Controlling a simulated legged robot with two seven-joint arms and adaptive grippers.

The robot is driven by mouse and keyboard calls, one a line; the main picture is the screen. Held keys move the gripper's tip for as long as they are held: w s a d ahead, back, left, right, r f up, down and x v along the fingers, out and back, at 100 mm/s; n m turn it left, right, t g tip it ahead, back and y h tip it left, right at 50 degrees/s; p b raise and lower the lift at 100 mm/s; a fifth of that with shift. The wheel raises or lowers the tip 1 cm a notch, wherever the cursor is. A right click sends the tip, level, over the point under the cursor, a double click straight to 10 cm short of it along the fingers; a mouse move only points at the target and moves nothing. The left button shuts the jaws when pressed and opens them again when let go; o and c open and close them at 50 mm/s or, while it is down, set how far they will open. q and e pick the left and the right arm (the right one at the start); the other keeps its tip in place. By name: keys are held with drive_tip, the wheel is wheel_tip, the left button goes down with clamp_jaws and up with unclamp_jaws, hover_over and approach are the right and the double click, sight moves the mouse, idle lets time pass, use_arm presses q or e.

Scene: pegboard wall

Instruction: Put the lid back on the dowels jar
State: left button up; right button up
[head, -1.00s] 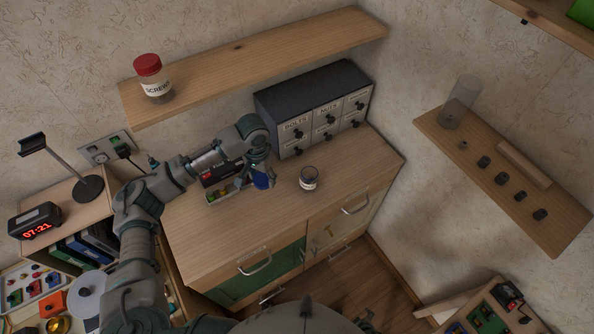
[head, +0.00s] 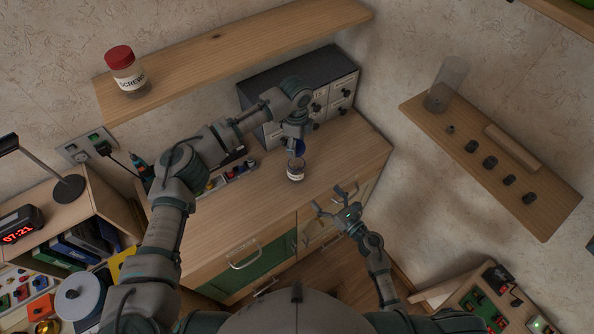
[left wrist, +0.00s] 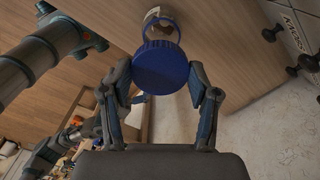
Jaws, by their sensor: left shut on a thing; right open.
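The dowels jar (head: 295,171) stands upright on the wooden cabinet top, a small clear jar with a pale label. It also shows in the left wrist view (left wrist: 156,14), partly behind the lid. My left gripper (head: 298,142) is shut on the blue lid (head: 299,149), just above and behind the jar. In the left wrist view the blue lid (left wrist: 160,67) sits between the fingertips, tilted to the camera. I cannot tell whether lid and jar touch. My right gripper (head: 337,207) is open and empty, in front of the cabinet's front edge, right of the jar.
A dark drawer unit (head: 318,76) stands behind the jar, partly hidden by my left arm. A tray of small coloured parts (head: 232,174) lies left of the jar. A red-lidded screws jar (head: 125,72) stands on the upper shelf. The cabinet top right of the jar is clear.

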sight(303, 173)
use_arm(q)
drive_tip(key=shift+w+d+r+m, duration=0.1)
drive_tip(key=shift+w+d+m, duration=0.05)
drive_tip(key=shift+d+m, duration=0.35)
drive_tip(key=shift+a, duration=0.65)
drive_tip(key=shift+d, duration=0.35)
use_arm(e)
drive_tip(key=shift+n+y, duration=0.3)
drive_tip(key=shift+n, duration=0.6)
drive_tip(key=x, duration=0.4)
drive_tip(key=r+x, duration=0.1)
drive_tip(key=x, duration=0.6)
drive_tip(key=shift+a+r, duration=0.15)
drive_tip(key=shift+a, duration=0.25)
use_arm(q)
drive_tip(key=shift+a, duration=0.3)
use_arm(e)
drive_tip(key=shift+w+a, duration=0.35)
drive_tip(key=shift+a, duration=0.2)
use_arm(q)
drive_tip(key=shift+d, duration=0.1)
